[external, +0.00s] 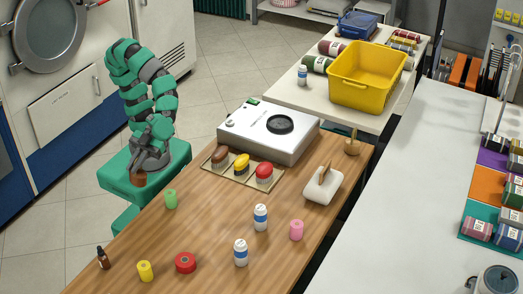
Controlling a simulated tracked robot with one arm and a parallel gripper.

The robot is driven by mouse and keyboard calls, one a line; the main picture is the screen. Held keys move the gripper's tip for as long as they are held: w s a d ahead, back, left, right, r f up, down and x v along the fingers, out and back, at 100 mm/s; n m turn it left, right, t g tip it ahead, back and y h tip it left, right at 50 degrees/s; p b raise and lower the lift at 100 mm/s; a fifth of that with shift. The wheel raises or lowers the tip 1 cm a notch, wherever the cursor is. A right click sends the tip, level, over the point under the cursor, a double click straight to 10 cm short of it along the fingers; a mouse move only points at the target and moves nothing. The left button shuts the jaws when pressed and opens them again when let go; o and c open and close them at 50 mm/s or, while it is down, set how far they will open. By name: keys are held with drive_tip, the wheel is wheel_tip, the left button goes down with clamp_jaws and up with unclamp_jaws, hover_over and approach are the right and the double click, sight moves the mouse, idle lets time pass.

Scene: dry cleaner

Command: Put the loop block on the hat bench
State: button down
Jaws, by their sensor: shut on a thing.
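My gripper (142,166) is at the left, low over my green body and just off the left edge of the wooden table. It points down and is shut on a small brown thing (138,180), mostly covered by my arm; I cannot tell its full shape or whether it is the loop block. A white block with an upright wooden piece (324,187) stands at the right side of the wooden table (215,225), well away from my gripper. I cannot tell which surface is the hat bench.
A yellow bin (367,80) stands behind. The white counter (425,160) has free room.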

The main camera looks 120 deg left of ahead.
wheel_tip(320, 180, up, 4)
drive_tip(key=shift+w+r, duration=0.15)
drive_tip(key=shift+r, duration=0.05)
drive_tip(key=w+a+r+n+t+y+p, duration=0.1)
drive_tip(key=w+a+n+t+p, duration=0.15)
drive_tip(key=w+a, duration=0.7)
drive_tip(key=w+a+n+t+y+p, duration=0.1)
drive_tip(key=w+a+n+t+y, duration=0.2)
drive_tip(key=w, duration=1.2)
drive_tip(key=w+a+r+n+t+p, duration=0.1)
drive_tip(key=w+a+n+t+p, duration=0.15)
drive_tip(key=w+a+t, duration=0.75)
drive_tip(key=w+a+f+n+g+y+p, duration=0.1)
drive_tip(key=w+a+n+y, duration=0.2)
drive_tip(key=w+a, duration=0.55)
drive_tip(key=w+a+f+n+y+p, duration=0.1)
drive_tip(key=w+a+n+y, duration=0.15)
drive_tip(key=a, duration=1.15)
drive_tip(key=w+a+f+n+g+y+p, duration=0.15)
drive_tip(key=w+a+y, duration=0.25)
drive_tip(key=w+a, duration=0.55)
wheel_tip(320, 180, down, 14)
drive_tip(key=s+a+b, duration=0.2)
drive_tip(key=b, duration=0.6)
drive_tip(key=shift+s+n+t, duration=0.3)
drive_tip(key=shift+s, duration=0.1)
